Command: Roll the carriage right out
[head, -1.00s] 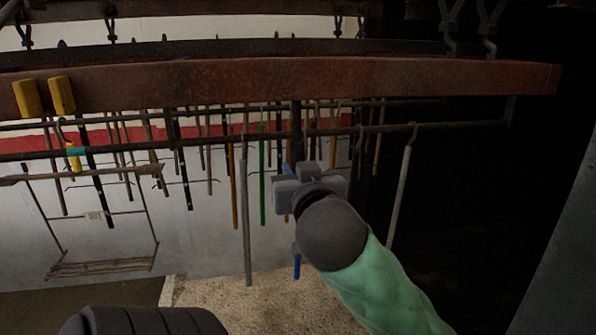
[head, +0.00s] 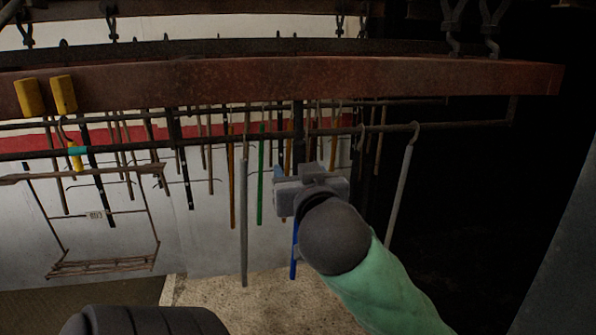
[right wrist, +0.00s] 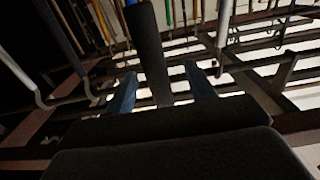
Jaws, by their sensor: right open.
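No part is plainly marked as the carriage, so I cannot tell which one it is. A dark upright post (head: 298,125) hangs below the rusty beam (head: 300,82), in front of the wall. My left gripper is not in view.
A dark rail (head: 200,143) runs below the beam. Grey pipes (head: 244,220) and (head: 400,195) hang left and right of the gripper. A rusty hanging frame (head: 103,265) is at left, two yellow blocks (head: 64,93) on the beam. The right side is dark.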

